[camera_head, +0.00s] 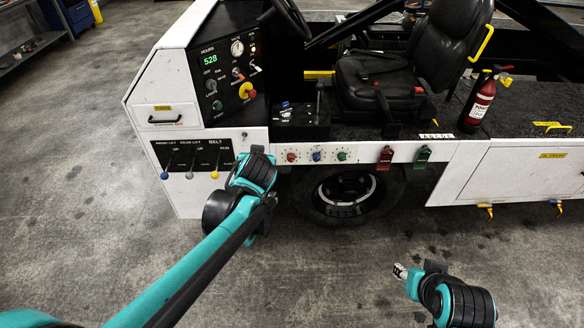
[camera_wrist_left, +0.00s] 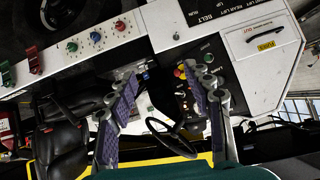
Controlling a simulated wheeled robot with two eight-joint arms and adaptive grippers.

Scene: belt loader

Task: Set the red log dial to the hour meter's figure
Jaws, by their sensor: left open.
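The red log dial (camera_head: 291,156) is the leftmost of three small knobs on the loader's white side strip, with a blue dial (camera_head: 317,156) and a green dial (camera_head: 342,155) to its right. The hour meter (camera_head: 210,60) reads 528 in green digits. My left gripper (camera_head: 257,151) is left of the red dial and apart from it; the arm partly hides it. The left wrist view, turned upside down, shows its two fingers (camera_wrist_left: 162,75) spread and empty, with the red dial (camera_wrist_left: 121,25) beyond. My right gripper (camera_head: 400,271) is low at right; its finger gap is unclear.
A lever panel (camera_head: 193,156) with several knobs is left of my left gripper. A control panel with a red-yellow stop button (camera_head: 247,91) is above. Red (camera_head: 386,158) and green (camera_head: 422,157) latches are right of the dials. The floor in front is clear.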

